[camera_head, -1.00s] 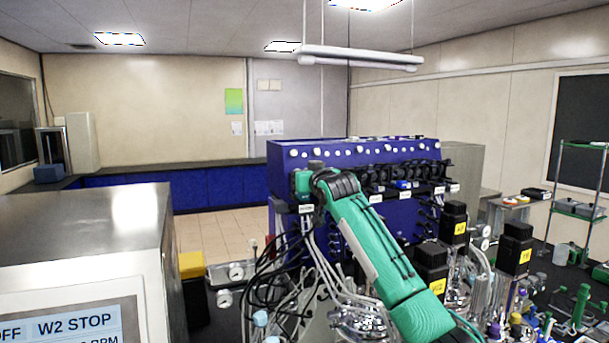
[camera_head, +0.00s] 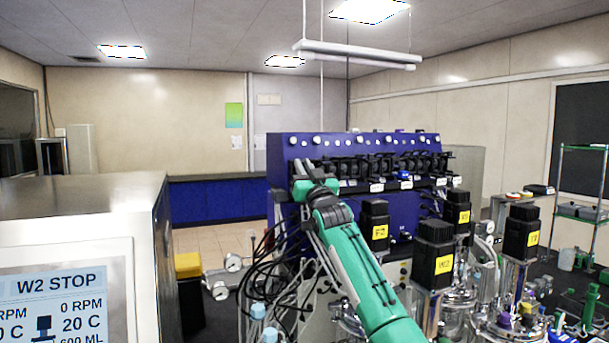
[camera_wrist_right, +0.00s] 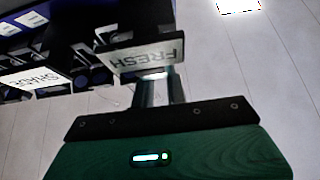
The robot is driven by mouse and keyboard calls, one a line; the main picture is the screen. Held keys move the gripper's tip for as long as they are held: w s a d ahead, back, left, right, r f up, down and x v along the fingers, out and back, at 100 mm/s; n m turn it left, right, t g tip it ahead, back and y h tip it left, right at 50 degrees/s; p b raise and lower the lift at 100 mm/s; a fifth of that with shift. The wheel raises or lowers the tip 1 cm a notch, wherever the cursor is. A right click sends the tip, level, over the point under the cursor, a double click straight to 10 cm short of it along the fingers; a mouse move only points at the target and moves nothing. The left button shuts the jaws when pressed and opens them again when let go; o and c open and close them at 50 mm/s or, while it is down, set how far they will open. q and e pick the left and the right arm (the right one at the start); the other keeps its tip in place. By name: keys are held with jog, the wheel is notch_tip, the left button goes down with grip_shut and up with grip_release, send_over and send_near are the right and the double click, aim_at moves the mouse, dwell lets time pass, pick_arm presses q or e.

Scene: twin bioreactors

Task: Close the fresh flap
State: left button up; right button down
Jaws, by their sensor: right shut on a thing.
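The fresh flap is a black pump flap with a white label (camera_wrist_right: 147,57) reading FRESH, upside down in the right wrist view. My right gripper (camera_wrist_right: 160,90) is shut on it, with the narrow fingers meeting the flap's label edge. In the head view my right gripper (camera_head: 308,184) is at the left end of the row of black pump heads on the blue bioreactor cabinet (camera_head: 345,220). There the gripper hides most of the fresh flap, and I cannot tell how far the flap is swung. My left gripper is not in view.
More black pump heads (camera_head: 400,165) run to the right. Black motors with yellow labels (camera_head: 436,262) stand on glass vessels right of my arm. Dark cables (camera_head: 275,265) hang below the gripper. A screen (camera_head: 55,305) is at lower left.

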jog(key=shift+f+t, duration=0.2)
jog(key=shift+t, duration=0.1)
dwell(0.4)
jog(key=c, duration=1.4)
grip_release()
jog(key=shift+w, duration=0.1)
jog(key=shift+f+b, duration=0.1)
jog(key=shift+b, duration=0.2)
jog(key=shift+s+d+f+b, duration=0.15)
jog(key=shift+s+f+b, duration=0.3)
jog(key=shift+s, duration=0.1)
jog(key=b+v, duration=0.6)
jog(key=v, duration=0.6)
jog(key=shift+s, duration=0.1)
